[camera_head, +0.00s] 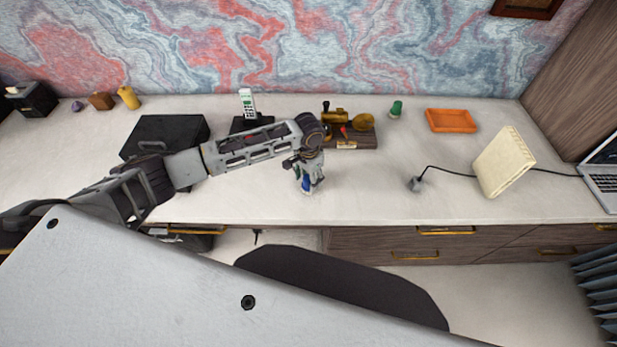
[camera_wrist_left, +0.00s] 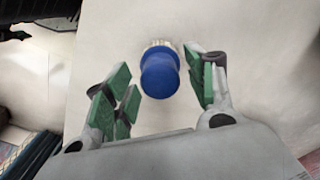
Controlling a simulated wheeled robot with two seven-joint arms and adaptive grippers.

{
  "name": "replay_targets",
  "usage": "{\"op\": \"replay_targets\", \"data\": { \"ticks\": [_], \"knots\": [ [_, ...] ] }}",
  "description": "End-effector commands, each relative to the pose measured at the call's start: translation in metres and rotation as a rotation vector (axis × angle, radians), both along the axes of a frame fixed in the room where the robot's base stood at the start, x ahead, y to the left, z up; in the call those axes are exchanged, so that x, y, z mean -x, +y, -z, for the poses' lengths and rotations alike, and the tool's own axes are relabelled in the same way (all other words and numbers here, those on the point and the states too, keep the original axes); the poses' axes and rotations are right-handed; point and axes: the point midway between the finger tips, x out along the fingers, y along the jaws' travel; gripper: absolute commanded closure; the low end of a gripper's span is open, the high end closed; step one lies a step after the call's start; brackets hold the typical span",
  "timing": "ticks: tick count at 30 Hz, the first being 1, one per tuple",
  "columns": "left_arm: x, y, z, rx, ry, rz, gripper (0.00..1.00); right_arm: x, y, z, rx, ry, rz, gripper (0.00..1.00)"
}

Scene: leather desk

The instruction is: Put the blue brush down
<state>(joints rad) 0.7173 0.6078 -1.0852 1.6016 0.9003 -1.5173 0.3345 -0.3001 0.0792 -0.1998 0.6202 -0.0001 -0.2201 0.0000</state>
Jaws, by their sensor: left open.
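The blue brush (camera_wrist_left: 159,75) stands on the desk, its rounded blue end toward the left wrist camera and a pale, bristle-like rim showing past it. In the head view the brush (camera_head: 306,183) is a small blue patch, partly hidden by my left gripper. My left gripper (camera_head: 309,186) points down over the desk, around the brush. In the left wrist view its green-padded fingers (camera_wrist_left: 160,92) are open on both sides of the brush, with a gap on the left; whether the right finger touches cannot be told. My right gripper is not in view.
On the desk (camera_head: 370,200), a black case (camera_head: 165,135) and a cordless phone (camera_head: 248,103) stand behind my left arm. A wooden stand with brass parts (camera_head: 348,130), a green object (camera_head: 396,108), an orange tray (camera_head: 451,121) and a cream lamp (camera_head: 503,161) stand farther right.

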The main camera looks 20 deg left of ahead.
Motion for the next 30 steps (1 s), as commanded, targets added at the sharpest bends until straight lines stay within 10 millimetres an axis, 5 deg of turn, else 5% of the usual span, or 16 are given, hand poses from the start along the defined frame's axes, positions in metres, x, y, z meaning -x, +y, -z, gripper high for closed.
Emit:
{"op": "replay_targets", "data": {
  "ticks": [11,30],
  "knots": [
    [-0.001,0.000,-0.016,0.001,-0.003,0.000,0.45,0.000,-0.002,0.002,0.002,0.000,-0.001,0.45],
    [-0.001,0.000,-0.104,0.000,-0.001,0.000,0.45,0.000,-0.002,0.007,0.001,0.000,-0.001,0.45]
  ]
}}
